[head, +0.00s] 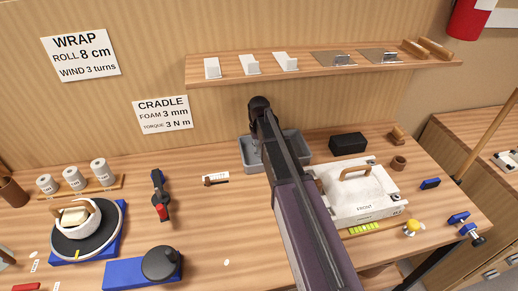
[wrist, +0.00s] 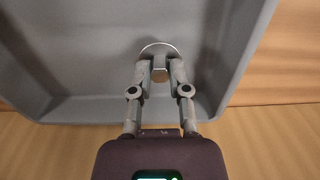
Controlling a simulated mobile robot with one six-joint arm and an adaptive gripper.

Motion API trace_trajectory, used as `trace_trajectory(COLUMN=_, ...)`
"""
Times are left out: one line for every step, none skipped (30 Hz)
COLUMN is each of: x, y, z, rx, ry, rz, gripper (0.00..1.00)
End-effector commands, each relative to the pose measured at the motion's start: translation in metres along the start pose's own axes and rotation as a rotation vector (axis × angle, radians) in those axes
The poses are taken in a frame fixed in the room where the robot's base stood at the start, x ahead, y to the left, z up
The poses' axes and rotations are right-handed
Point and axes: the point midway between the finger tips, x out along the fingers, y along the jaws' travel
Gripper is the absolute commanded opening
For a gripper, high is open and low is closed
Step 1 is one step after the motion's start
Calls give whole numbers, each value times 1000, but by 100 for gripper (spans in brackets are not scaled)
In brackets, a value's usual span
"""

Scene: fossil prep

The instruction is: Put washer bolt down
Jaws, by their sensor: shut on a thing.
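The washer bolt (wrist: 160,48) shows in the wrist view as a pale round disc with a small shank, at and just beyond my fingertips. My gripper (wrist: 160,72) is shut on it. Both are over the inside of a grey tray (wrist: 70,65), close to one wall. Whether the bolt touches the tray floor I cannot tell. In the head view the grey tray (head: 303,150) stands at the back middle of the bench. My arm crosses in front of it and hides part of it. The bolt cannot be made out there.
Right of the tray are a black box (head: 348,143) and a white case (head: 365,200) with a wooden handle. A small brush-like tool (head: 215,180) lies to the left. A wooden shelf (head: 320,71) hangs above the tray. The bench between the tool and my arm is clear.

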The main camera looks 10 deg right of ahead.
Motion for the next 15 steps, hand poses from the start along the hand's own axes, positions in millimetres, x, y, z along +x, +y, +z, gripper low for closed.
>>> trace_trajectory(x=0, y=0, z=0, rx=0, ry=0, rz=0, gripper=0)
trace_trajectory(x=0, y=0, z=0, rx=0, ry=0, rz=0, gripper=0)
trace_trajectory(x=0, y=0, z=0, rx=0, ry=0, rz=0, gripper=0)
trace_trajectory(x=0, y=0, z=0, rx=0, ry=0, rz=0, gripper=0)
trace_trajectory(x=1, y=0, z=0, rx=0, ry=0, rz=0, gripper=0)
trace_trajectory(x=2, y=0, z=0, rx=0, ry=0, rz=0, gripper=0)
trace_trajectory(x=3, y=0, z=0, rx=0, ry=0, rz=0, gripper=0)
trace_trajectory(x=4, y=0, z=0, rx=0, ry=0, rz=0, gripper=0)
trace_trajectory(x=3, y=0, z=0, rx=0, ry=0, rz=0, gripper=29)
trace_trajectory(x=3, y=0, z=0, rx=0, ry=0, rz=0, gripper=38)
trace_trajectory(x=3, y=0, z=0, rx=0, ry=0, rz=0, gripper=47)
trace_trajectory(x=3, y=0, z=0, rx=1, ry=0, rz=0, gripper=57)
trace_trajectory(x=3, y=0, z=0, rx=1, ry=0, rz=0, gripper=57)
trace_trajectory(x=3, y=0, z=0, rx=1, ry=0, rz=0, gripper=57)
trace_trajectory(x=3, y=0, z=0, rx=1, ry=0, rz=0, gripper=57)
